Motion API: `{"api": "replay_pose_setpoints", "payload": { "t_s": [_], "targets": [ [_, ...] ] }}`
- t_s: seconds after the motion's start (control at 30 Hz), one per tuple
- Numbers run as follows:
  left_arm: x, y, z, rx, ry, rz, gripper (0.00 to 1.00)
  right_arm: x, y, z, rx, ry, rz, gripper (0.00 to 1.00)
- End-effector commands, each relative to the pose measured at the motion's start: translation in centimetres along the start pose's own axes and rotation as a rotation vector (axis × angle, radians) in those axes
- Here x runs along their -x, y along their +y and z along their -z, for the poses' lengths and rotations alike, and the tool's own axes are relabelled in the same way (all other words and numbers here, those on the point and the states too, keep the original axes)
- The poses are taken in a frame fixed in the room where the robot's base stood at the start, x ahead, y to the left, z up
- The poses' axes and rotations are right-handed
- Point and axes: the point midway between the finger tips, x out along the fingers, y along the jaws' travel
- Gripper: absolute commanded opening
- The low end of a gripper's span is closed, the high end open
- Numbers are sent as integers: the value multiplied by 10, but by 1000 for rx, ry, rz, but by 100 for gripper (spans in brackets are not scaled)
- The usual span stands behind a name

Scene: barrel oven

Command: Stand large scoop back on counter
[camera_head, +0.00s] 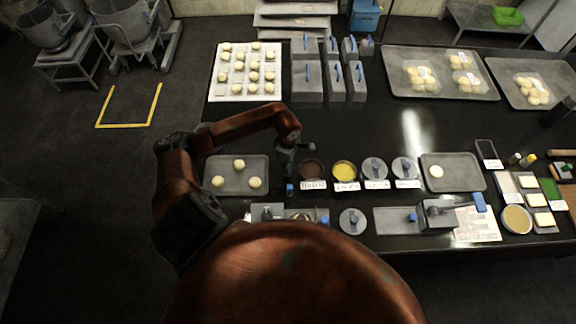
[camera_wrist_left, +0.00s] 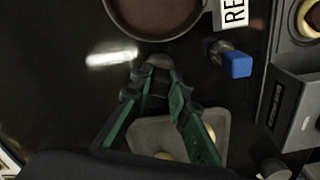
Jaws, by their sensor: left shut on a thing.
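My left gripper (camera_head: 284,160) reaches over the counter (camera_head: 340,122), between the dough tray and the dark red sauce bowl. In the left wrist view its green fingers (camera_wrist_left: 156,88) are shut on a dark grey thing with a rounded end (camera_wrist_left: 159,62), which looks like the large scoop. Most of it is hidden between the fingers, and its tilt and contact with the counter cannot be told. A smaller blue-ended utensil (camera_head: 290,188) stands beside the red sauce bowl (camera_head: 312,169); it also shows in the left wrist view (camera_wrist_left: 237,65). My right gripper is not in view.
A grey tray (camera_head: 216,162) with dough balls is left of the bowl. A yellow bowl (camera_head: 344,171) and lidded pots (camera_head: 375,169) stand to the right. Grey metal boxes (camera_head: 307,84) stand at the back. The dark counter between them is bare.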

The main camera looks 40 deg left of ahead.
Motion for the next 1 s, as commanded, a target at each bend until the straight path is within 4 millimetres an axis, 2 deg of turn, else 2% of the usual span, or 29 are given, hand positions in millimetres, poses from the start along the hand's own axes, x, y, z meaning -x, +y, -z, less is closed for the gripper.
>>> {"api": "replay_pose_setpoints", "payload": {
  "t_s": [0.23,0.27,0.53,0.83,1.0],
  "targets": [
    [0,0,0,0,0,0,0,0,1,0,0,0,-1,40],
    [0,0,0,0,0,0,17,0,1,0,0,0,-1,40],
    [0,0,0,0,-1,0,36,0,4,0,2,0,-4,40],
    [1,0,0,0,0,-1,36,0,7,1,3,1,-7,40],
    [18,1,0,-2,0,-2,36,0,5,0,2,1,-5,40]
  ]
}}
